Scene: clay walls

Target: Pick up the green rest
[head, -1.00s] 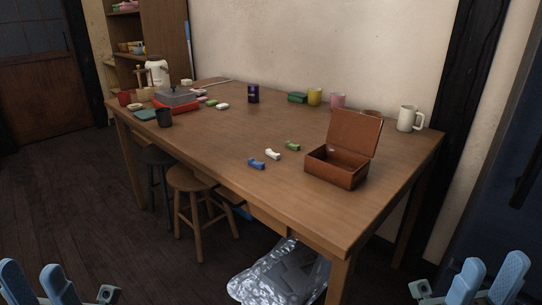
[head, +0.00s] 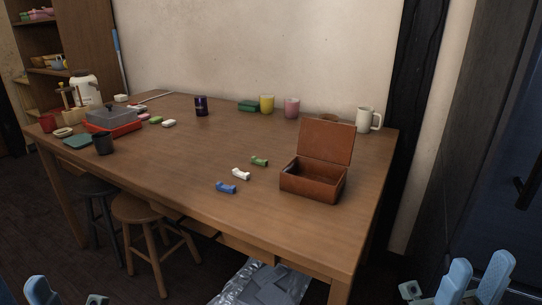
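The green rest (head: 259,161) is a small piece lying on the wooden table (head: 175,165), left of an open brown box. A white rest (head: 241,174) and a blue rest (head: 226,188) lie in a diagonal row in front of it. My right gripper (head: 478,278) is at the bottom right of the head view, with its blue fingers apart and nothing between them. My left gripper (head: 38,290) is cut off at the bottom left edge, so its opening does not show clearly. Both grippers are well short of the rests.
The brown box (head: 312,185) stands near the table's right end with its lid raised. Cups, a white mug (head: 367,120) and a dark purple can (head: 201,106) stand towards the back. Stools (head: 150,235) and a shiny plastic bag (head: 262,284) are below the table's front edge.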

